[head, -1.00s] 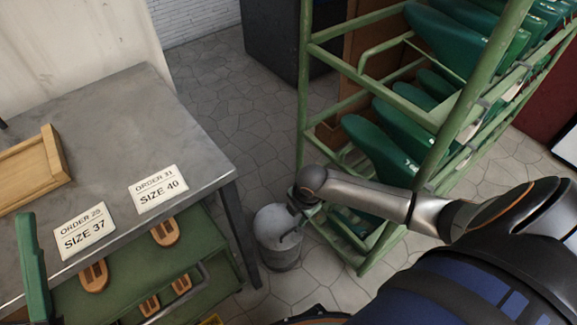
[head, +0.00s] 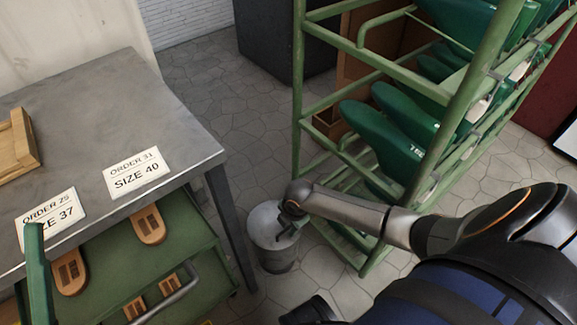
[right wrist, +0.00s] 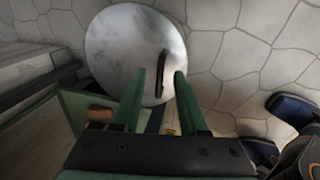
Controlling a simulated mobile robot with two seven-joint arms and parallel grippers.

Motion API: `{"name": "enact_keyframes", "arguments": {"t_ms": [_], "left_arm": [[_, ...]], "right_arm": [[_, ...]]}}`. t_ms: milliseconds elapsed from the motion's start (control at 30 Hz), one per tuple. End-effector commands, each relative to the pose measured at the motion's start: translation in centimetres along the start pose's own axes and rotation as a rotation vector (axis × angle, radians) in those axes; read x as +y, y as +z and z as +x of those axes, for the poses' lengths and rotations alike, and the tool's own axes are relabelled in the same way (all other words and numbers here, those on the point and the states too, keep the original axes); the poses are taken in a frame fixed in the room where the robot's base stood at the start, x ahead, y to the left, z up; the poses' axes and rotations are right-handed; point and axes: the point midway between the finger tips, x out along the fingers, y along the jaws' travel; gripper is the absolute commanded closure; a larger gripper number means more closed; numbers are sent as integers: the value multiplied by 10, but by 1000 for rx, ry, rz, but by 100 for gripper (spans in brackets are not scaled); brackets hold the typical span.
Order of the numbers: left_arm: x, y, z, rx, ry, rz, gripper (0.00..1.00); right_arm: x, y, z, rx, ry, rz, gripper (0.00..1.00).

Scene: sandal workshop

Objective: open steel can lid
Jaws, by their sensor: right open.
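The steel can (head: 277,262) is a grey cylinder standing on the stone floor between the table and the green rack. Its round lid (head: 262,219) is on top and looks closed. In the right wrist view the lid (right wrist: 115,45) is a pale disc with a dark bar handle (right wrist: 160,68). My right gripper (head: 288,234) reaches down over the lid and is open. In the right wrist view its green fingers (right wrist: 160,75) stand on either side of the handle; whether they touch it I cannot tell. Part of my left gripper (head: 36,255) shows at the lower left edge; its opening is hidden.
A metal table (head: 110,105) at left carries a wooden tray (head: 30,150) and order cards (head: 138,172). A green drawer (head: 185,255) with wooden soles sticks out below it. A green rack (head: 297,130) with green shoe forms stands close right of the can.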

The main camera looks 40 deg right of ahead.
Motion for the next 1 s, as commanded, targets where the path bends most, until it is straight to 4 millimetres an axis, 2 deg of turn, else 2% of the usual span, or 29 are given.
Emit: {"name": "enact_keyframes", "arguments": {"t_ms": [100,467,1000], "left_arm": [[0,0,0,-1,0,-1,50],[0,0,0,-1,-3,-4,50],[0,0,0,0,-5,-6,50]], "right_arm": [[0,0,0,0,0,0,60],[0,0,0,0,-1,0,100],[0,0,0,-1,-1,0,100]]}}
